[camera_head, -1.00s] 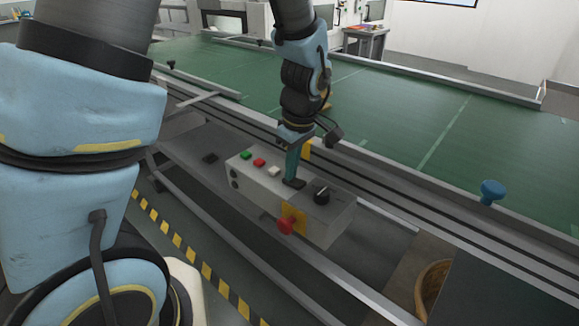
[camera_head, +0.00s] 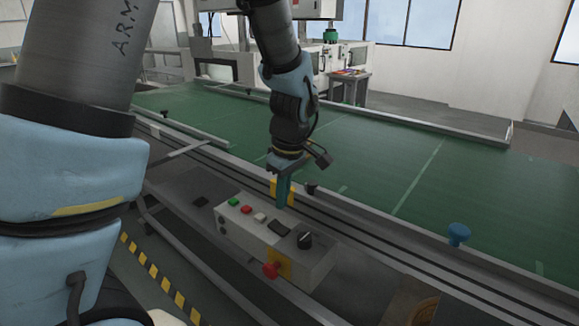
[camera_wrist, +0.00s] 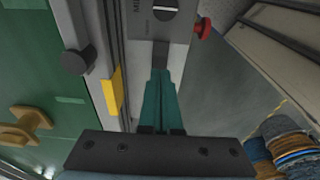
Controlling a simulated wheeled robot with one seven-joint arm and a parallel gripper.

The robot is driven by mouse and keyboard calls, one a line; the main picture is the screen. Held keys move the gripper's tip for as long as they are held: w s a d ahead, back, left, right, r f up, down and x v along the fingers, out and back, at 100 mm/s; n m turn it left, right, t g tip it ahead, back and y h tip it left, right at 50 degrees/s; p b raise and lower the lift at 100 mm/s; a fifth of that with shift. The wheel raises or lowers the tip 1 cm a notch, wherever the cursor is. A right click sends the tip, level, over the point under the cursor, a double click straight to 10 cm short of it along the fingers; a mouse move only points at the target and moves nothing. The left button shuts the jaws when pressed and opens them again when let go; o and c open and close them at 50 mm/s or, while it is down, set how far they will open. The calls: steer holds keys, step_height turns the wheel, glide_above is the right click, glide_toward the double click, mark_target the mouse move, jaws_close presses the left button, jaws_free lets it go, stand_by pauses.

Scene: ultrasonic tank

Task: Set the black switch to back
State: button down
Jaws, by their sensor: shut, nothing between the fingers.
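A grey control box (camera_head: 250,236) stands on the near side of the green table. A flat black rocker switch (camera_head: 279,228) sits on its top, between the white button and a round black knob (camera_head: 304,240). I cannot make out clearly which way the rocker is tipped. My gripper (camera_head: 282,205) has teal fingers, is shut and empty, and points down beside the rocker's back side, seemingly apart from it. In the wrist view the gripper (camera_wrist: 160,76) shows its fingers together, with the dark switch (camera_wrist: 161,52) just beyond the tips, partly hidden.
Green (camera_head: 233,202), red (camera_head: 246,210) and white (camera_head: 260,217) buttons line the box top. A red mushroom button (camera_head: 270,270) juts from its front. A yellow plate (camera_head: 275,187) stands behind my gripper. A blue knob (camera_head: 459,233) stands on the rail at right.

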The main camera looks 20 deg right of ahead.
step_height(320, 180, up, 8)
steer(key=b, duration=0.1)
glide_above(273, 222)
steer(key=s+d, duration=0.2)
steer(key=s, duration=0.2)
steer(key=shift+w+f, duration=0.1)
steer(key=shift+w, duration=0.15)
steer(key=shift+w+a+b, duration=0.4)
steer(key=shift+w+b, duration=0.3)
steer(key=shift+b, duration=2.95)
steer(key=f, duration=0.4)
steer(key=w+f+p, duration=0.1)
steer(key=f, duration=0.4)
steer(key=a+f, duration=0.1)
steer(key=f, duration=0.3)
steer(key=shift+w+f+p, duration=0.3)
steer(key=shift+f+p, duration=0.05)
